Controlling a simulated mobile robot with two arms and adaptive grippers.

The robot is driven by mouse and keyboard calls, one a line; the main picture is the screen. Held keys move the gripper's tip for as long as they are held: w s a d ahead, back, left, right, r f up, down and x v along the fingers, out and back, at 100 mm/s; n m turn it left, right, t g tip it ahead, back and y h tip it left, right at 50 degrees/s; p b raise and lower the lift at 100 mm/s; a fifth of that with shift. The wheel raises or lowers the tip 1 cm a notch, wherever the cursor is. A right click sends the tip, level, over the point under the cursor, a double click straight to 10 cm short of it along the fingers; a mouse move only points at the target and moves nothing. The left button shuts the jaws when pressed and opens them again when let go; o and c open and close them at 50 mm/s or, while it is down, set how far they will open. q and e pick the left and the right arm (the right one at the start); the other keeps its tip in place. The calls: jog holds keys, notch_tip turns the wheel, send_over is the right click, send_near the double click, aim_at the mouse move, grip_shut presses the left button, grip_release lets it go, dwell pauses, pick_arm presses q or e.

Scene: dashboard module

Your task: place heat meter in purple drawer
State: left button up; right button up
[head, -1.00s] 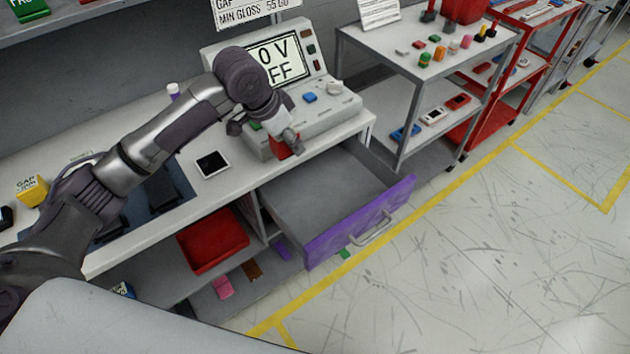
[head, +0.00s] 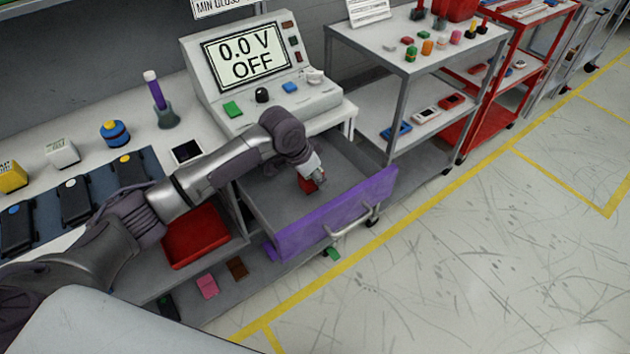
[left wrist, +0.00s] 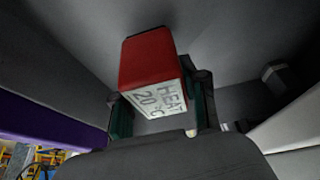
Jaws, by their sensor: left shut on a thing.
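The heat meter (left wrist: 150,75) is a red block with a white face reading "HEAT 20 °C" in the left wrist view. My left gripper (head: 312,180) is shut on it; the fingers (left wrist: 160,110) sit on both sides of it. In the head view the red meter (head: 308,186) shows just under the gripper, over the inside of the open drawer. The purple drawer (head: 335,215) is pulled out, with a purple front, a light handle and a grey interior. I cannot tell whether the meter touches the drawer floor. My right gripper is not in view.
The console (head: 255,75) reading "0.0 V OFF" stands on the bench behind the drawer. A red tray (head: 195,240) sits on the shelf left of the drawer. A grey cart (head: 415,60) stands close at the right. The visible drawer floor looks largely clear.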

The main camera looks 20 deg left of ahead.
pick_arm(q)
jog(key=shift+f, duration=1.1)
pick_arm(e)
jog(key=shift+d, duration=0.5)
pick_arm(q)
jog(key=shift+f, duration=0.15)
jog(key=o, duration=1.2)
jog(key=shift+o, duration=0.2)
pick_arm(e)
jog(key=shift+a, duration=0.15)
